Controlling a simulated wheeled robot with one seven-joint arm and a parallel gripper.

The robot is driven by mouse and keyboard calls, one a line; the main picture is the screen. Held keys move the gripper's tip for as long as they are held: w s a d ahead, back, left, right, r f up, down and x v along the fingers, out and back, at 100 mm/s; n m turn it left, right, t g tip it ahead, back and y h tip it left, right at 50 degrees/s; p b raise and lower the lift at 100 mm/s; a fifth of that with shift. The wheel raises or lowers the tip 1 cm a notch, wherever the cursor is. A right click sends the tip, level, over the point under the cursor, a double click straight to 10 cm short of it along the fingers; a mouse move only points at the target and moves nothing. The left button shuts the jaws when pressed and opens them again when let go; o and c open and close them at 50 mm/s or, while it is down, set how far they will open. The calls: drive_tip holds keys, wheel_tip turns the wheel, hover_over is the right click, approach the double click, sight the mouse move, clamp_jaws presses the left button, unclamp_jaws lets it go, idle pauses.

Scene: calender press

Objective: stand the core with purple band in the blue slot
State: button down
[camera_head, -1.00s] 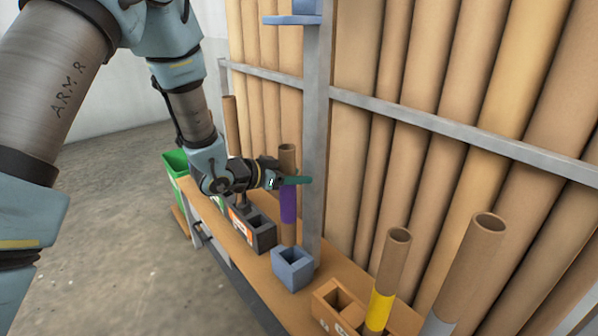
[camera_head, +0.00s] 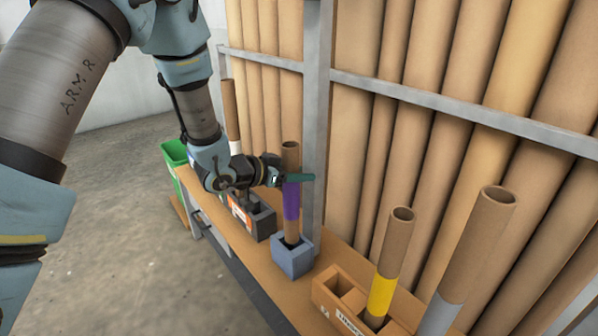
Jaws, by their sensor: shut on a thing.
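The core with purple band (camera_head: 291,203) is a brown cardboard tube standing about upright. My gripper (camera_head: 293,179) is shut on it just above the purple band, with a teal finger showing across the tube. The blue slot (camera_head: 293,263) is a small square open-topped box on the wooden shelf. The core's lower end passes into the opening of the blue slot. Whether it touches the bottom is hidden by the box walls.
A grey metal post (camera_head: 316,130) stands close behind the core. A dark grey box (camera_head: 264,227) is to the left, an orange box (camera_head: 325,290) with a yellow-banded core (camera_head: 382,290) to the right. A grey-banded core (camera_head: 480,235) stands further right. Tall tubes line the rack behind.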

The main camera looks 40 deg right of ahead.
drive_tip(key=shift+f+b, duration=1.9)
drive_tip(key=shift+f, duration=0.95)
drive_tip(key=shift+c, duration=1.6)
unclamp_jaws()
drive_tip(key=shift+o, duration=0.6)
drive_tip(key=shift+w, duration=0.1)
drive_tip(key=v, duration=1)
drive_tip(key=shift+a+r, duration=0.2)
drive_tip(key=shift+a, duration=0.1)
